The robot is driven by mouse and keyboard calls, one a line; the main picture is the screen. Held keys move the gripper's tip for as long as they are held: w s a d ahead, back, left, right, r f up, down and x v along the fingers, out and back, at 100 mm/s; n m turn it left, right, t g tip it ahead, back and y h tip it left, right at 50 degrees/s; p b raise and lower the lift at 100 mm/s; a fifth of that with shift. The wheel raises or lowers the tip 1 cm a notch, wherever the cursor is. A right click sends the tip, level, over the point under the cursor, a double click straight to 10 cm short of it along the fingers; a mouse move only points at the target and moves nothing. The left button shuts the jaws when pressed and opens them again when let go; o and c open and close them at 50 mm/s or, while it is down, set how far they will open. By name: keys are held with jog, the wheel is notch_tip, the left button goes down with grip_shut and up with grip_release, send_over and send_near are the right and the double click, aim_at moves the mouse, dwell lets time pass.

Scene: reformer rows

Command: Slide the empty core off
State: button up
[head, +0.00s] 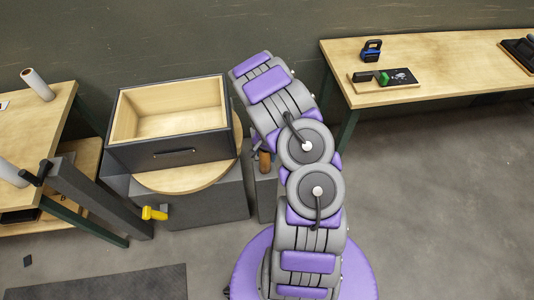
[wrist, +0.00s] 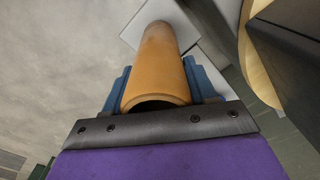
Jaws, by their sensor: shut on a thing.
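The core is an orange-brown hollow tube (wrist: 158,88). In the wrist view it runs away from me, with its dark open near end facing my palm. My gripper (wrist: 158,66) has a blue finger on each side of the core and is shut on it. In the head view a small brown part of the core (head: 264,162) shows beside my arm, above a grey block (head: 266,195). The far end of the core lies against or in front of a pale square surface (wrist: 135,28); I cannot tell whether they touch. Any spindle inside the core is hidden.
A dark box with a wooden interior (head: 172,146) sits on a round wooden top (head: 190,182) left of my gripper. A yellow handle (head: 154,213) sticks out below. A left bench (head: 35,122) holds white rolls. A right bench (head: 440,62) holds a tray. Floor at right is clear.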

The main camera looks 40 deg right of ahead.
jog(key=shift+a+r, duration=0.2)
jog(key=shift+a, duration=0.7)
jog(key=shift+c, duration=1.1)
jog(key=shift+d+r, duration=0.15)
jog(key=shift+d, duration=0.2)
jog(key=shift+c, duration=0.5)
jog(key=shift+d+r, duration=0.2)
jog(key=shift+r, duration=0.2)
jog(key=shift+c, duration=0.6)
jog(key=shift+a+r+p, duration=0.15)
jog(key=shift+r+p, duration=0.35)
jog(key=shift+r, duration=0.25)
jog(key=shift+r+p, duration=0.9)
jog(key=shift+r, duration=1.75)
